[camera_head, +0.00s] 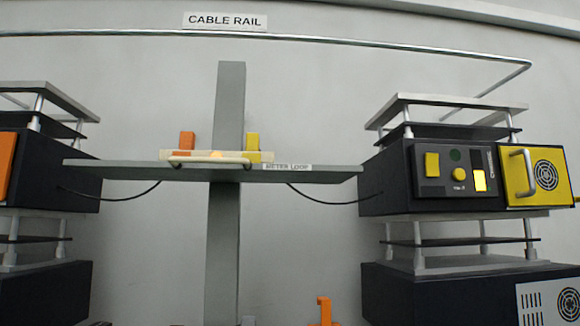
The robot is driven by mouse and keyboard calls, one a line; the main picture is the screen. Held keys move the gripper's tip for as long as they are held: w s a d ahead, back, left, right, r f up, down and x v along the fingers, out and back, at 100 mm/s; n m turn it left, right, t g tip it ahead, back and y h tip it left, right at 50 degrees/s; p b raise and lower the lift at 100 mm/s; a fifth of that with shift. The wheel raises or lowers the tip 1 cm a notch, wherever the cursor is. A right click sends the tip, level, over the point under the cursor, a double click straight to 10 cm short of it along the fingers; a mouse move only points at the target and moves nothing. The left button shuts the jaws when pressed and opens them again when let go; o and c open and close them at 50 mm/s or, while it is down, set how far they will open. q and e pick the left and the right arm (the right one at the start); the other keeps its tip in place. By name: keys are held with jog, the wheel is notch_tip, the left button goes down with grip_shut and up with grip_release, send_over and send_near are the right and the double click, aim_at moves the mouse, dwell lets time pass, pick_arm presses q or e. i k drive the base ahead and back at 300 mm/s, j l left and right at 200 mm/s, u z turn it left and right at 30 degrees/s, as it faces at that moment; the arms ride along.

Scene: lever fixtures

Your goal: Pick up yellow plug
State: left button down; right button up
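A yellow block (253,146), which looks like the yellow plug, stands upright at the right end of a pale tray (180,155) on the grey shelf. An orange block (187,142) of similar shape stands toward the tray's left end. A pale curved handle runs along the tray's front. The lower parts of both blocks are partly hidden by the tray. Neither of my grippers can be made out in this view.
The grey shelf (330,172) crosses a grey post (229,100), with black cables hanging below. A dark unit (375,185) with a yellow handled panel (537,192) stands right; another stands left. An orange piece (325,310) shows at the bottom edge. A cable rail (400,46) runs above.

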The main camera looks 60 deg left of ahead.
aim_at(252, 139)
jog(key=u, duration=2.15)
jog(key=i+j+z, duration=0.1)
jog(key=j+z, duration=0.2)
jog(key=j, duration=0.4)
jog(key=j+z, duration=0.35)
jog(key=j, duration=0.35)
